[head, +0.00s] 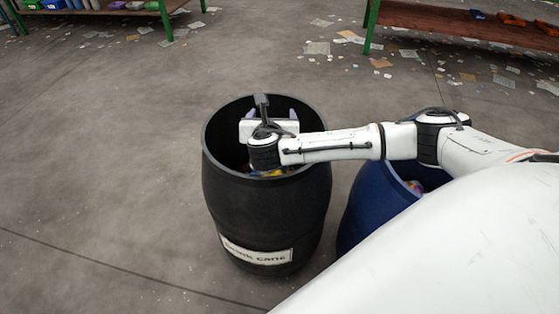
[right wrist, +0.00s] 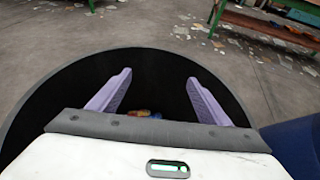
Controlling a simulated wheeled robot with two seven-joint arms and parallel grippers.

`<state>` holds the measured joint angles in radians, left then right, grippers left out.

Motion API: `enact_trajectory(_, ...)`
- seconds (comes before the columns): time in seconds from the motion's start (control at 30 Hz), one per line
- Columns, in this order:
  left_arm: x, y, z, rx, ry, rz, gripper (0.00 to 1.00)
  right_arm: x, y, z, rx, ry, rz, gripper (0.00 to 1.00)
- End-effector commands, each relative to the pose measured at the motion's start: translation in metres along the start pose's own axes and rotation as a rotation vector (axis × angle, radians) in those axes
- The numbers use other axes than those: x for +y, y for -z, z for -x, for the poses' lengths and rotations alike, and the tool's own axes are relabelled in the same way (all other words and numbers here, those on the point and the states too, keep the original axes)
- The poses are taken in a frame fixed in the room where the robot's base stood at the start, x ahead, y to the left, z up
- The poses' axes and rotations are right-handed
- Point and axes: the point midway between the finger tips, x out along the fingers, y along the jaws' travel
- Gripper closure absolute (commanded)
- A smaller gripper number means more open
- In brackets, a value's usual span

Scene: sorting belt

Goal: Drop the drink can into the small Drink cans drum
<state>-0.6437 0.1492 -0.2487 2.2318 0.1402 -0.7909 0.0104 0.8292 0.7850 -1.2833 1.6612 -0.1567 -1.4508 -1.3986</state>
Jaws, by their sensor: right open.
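The black Drink cans drum (head: 265,215) stands on the floor at the middle of the head view, with a white label reading "cans" low on its front. Its dark rim (right wrist: 62,75) also shows in the right wrist view. My right gripper (head: 270,112) is over the drum's mouth. In the right wrist view its two purple fingers (right wrist: 158,88) are wide apart with nothing between them. Small orange and blue items (right wrist: 140,113) lie down inside the drum; I cannot tell whether the drink can is among them. My left gripper is not in view.
A blue drum (head: 362,205) with things in it stands just right of the black drum, partly behind my arm. Green-legged tables (head: 460,22) stand at the back. Paper litter (head: 317,48) lies on the floor near them. The floor to the left is clear.

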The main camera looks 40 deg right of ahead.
Motion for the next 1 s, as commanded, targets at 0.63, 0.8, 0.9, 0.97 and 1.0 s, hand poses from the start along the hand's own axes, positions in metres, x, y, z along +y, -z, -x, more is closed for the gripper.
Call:
enact_trajectory(0.63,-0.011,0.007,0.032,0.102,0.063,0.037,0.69,0.0,-0.001,0.099,0.002,-0.002,0.0,0.29)
enact_trajectory(0.8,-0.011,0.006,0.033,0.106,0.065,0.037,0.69,0.0,0.0,0.101,0.001,-0.001,0.0,0.29)
enact_trajectory(0.9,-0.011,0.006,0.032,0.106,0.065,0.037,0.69,0.0,0.0,0.101,0.0,-0.001,0.0,0.29)
enact_trajectory(0.97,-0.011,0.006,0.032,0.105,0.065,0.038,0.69,0.0,0.0,0.101,0.0,-0.001,0.0,0.29)
enact_trajectory(1.0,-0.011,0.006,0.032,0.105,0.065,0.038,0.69,0.0,0.0,0.101,0.0,-0.001,0.0,0.29)
